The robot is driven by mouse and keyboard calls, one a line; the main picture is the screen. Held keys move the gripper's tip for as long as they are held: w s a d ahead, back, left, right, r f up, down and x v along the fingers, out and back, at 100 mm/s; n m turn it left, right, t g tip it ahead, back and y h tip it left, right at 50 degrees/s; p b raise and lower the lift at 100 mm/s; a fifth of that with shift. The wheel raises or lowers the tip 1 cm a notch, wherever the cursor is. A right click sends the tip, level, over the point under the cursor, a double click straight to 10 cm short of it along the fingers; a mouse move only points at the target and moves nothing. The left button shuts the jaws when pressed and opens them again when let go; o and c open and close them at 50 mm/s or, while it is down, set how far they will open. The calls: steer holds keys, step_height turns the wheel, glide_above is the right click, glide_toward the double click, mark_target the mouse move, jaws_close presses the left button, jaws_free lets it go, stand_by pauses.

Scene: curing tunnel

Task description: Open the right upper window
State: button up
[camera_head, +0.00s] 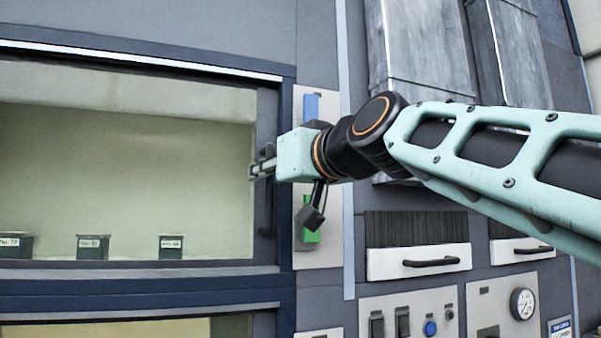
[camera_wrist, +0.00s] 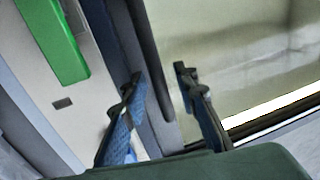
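The upper window (camera_head: 125,160) fills the left of the head view, a pale see-through pane in a dark blue frame; its pane (camera_wrist: 235,50) also shows at the right of the wrist view. It looks closed. A dark upright handle bar (camera_head: 266,215) runs along its right edge. My gripper (camera_head: 256,170) is at this edge, over the bar's upper part. In the wrist view my gripper's fingers (camera_wrist: 159,72) are apart, with the dark bar (camera_wrist: 150,60) seen between them. I cannot tell whether either finger touches it. My gripper hides part of the bar in the head view.
Right of the window is a pale panel (camera_head: 330,240) with a blue and a green block (camera_head: 309,222). A white drawer front (camera_head: 418,262) and a switch panel (camera_head: 408,312) are lower right. Small dark bins (camera_head: 93,247) stand behind the pane. A second window (camera_head: 120,328) lies below.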

steer(key=shift+c, duration=0.3)
jaws_close()
steer(key=shift+a, duration=0.1)
